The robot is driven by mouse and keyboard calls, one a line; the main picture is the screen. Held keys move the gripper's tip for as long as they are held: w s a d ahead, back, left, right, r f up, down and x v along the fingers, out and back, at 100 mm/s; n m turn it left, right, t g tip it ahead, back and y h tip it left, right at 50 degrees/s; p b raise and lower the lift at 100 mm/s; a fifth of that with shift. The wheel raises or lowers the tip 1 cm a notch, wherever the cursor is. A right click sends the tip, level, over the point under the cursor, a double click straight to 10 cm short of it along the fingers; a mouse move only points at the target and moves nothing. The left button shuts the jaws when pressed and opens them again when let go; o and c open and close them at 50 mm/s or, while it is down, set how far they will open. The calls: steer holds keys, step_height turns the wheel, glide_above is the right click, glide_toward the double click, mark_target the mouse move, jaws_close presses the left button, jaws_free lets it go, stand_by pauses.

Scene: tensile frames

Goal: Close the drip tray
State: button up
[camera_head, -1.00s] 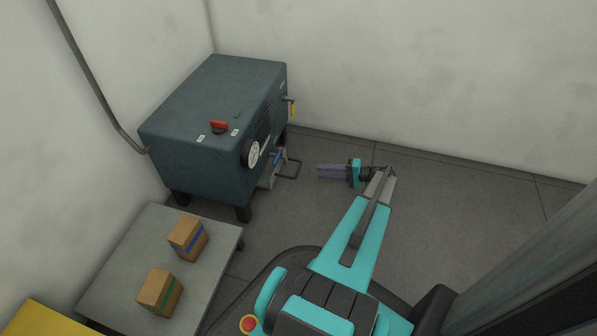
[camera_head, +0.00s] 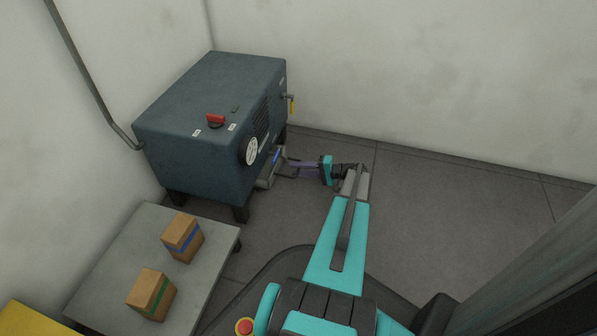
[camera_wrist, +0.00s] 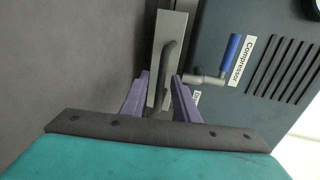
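The drip tray (camera_head: 266,181) sticks out low from under the dark blue-grey compressor (camera_head: 200,135). In the wrist view the tray (camera_wrist: 178,28) is a light grey panel with a dark bar handle (camera_wrist: 168,62). My gripper (camera_head: 290,168) is low over the floor, pointing left at the tray front. In the wrist view its two purple fingers (camera_wrist: 161,77) are apart, one on each side of the handle. I cannot tell whether either finger touches it. In the head view the gripper partly hides the handle.
A valve with a blue lever (camera_wrist: 233,46) sits close to the right finger, by the "Compressor" label. A grey table (camera_head: 130,240) with two boxes stands in front of the compressor. The floor (camera_head: 430,210) to the right is clear.

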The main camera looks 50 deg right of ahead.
jaws_close()
steer(key=shift+w, duration=0.1)
stand_by(0.4)
